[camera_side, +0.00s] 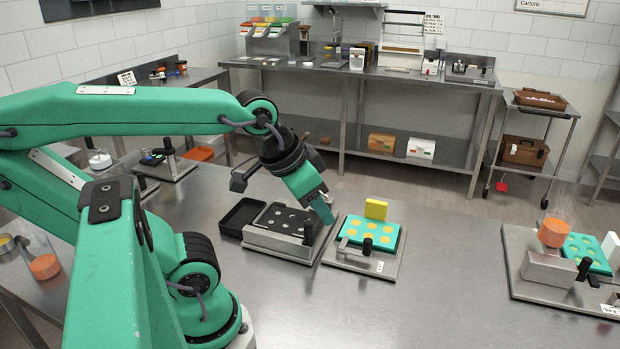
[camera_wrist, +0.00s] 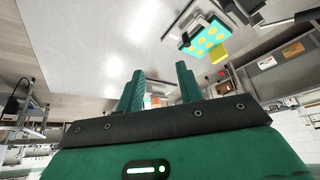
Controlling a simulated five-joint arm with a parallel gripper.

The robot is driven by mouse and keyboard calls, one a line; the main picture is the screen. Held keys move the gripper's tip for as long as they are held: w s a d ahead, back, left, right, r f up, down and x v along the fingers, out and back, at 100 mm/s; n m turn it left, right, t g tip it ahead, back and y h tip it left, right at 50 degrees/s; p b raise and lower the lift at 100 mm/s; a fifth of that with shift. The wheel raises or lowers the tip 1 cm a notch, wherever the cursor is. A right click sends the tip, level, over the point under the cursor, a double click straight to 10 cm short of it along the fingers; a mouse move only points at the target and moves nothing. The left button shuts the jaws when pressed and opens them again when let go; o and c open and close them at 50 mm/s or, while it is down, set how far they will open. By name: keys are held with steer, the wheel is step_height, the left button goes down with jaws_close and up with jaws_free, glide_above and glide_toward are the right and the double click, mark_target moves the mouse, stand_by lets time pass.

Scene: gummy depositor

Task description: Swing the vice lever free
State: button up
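A teal mould (camera_side: 360,236) with yellow round cavities sits in a metal vice on a plate (camera_side: 352,258) at the middle of the bench. A black-knobbed lever (camera_side: 367,246) stands at its near side. In the wrist view the mould (camera_wrist: 207,39) shows at the top, with a dark knob (camera_wrist: 187,39) at its left. My gripper (camera_side: 324,208) is above the bench, just left of the mould and apart from the lever. In the wrist view its two fingers (camera_wrist: 160,78) are spread with nothing between them. I cannot tell whether the lever is clamped.
A yellow block (camera_side: 376,209) stands behind the mould. Left of it is a metal block with a black perforated top (camera_side: 286,220) and an upright black handle (camera_side: 308,232); a black tray (camera_side: 241,214) lies beyond. Another depositor station (camera_side: 548,270) stands right. The front bench is clear.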

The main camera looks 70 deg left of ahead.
steer(key=shift+o, duration=0.6)
steer(key=g, duration=0.5)
glide_above(368, 240)
step_height(368, 240, down, 12)
steer(key=shift+s+f, duration=0.1)
steer(key=shift+s, duration=0.05)
steer(key=shift+w+a+f+g, duration=0.1)
steer(key=shift+w+f+g, duration=0.1)
steer(key=shift+f+g, duration=0.1)
steer(key=shift+f, duration=3.85)
steer(key=shift+c, duration=0.4)
